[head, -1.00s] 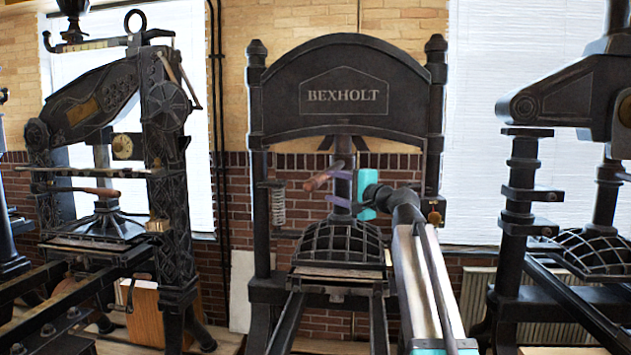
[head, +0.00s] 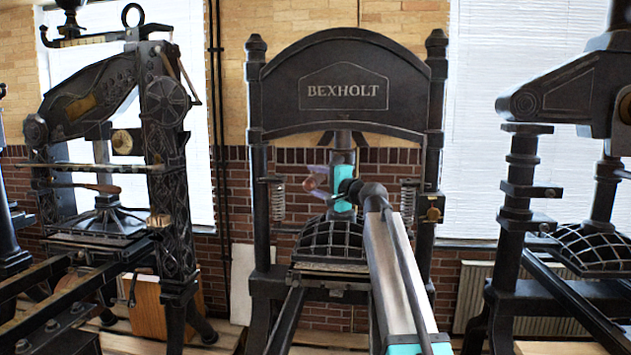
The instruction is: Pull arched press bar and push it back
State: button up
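The arched press is the middle one, with a black arched crosspiece (head: 344,95) lettered BEXHOLT. Its press bar shows as a brown wooden handle end (head: 310,184) below the arch, left of the central post. My gripper (head: 319,182) reaches in from the lower right and points left. Its two purple-grey fingers look spread, one above and one below the handle. The cyan part of my gripper hides most of the bar and part of the post. I cannot tell whether a finger touches the handle.
A black ornate press (head: 165,150) stands at the left, and another press (head: 520,190) stands at the right. Coil springs (head: 278,200) hang inside the middle press's uprights. A domed ribbed platen (head: 328,240) sits under the gripper, with rails running forward. A brick wall is behind.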

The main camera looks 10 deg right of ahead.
grip_shut()
jog(key=shift+s, duration=0.1)
